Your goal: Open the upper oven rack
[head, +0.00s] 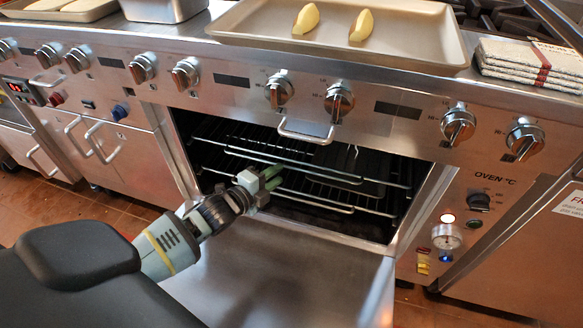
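The oven (400,225) stands open, with its door (300,275) folded down in front. Inside are wire racks, one above the other. The upper oven rack (310,168) lies inside the cavity, its front bar running across near the opening. A lower rack (325,205) sits just below it. My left gripper (272,178) reaches in from the left over the lowered door, with its greenish fingers at the racks' front bars. Whether the fingers touch or hold a bar cannot be made out. My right gripper is not in view.
A metal tray (400,55) with two yellow wedges (335,22) rests on the counter above the oven. Knobs (339,101) and a handle (305,133) stick out above the opening. Folded towels (530,64) lie at the right. Closed cabinet doors (110,150) are at the left.

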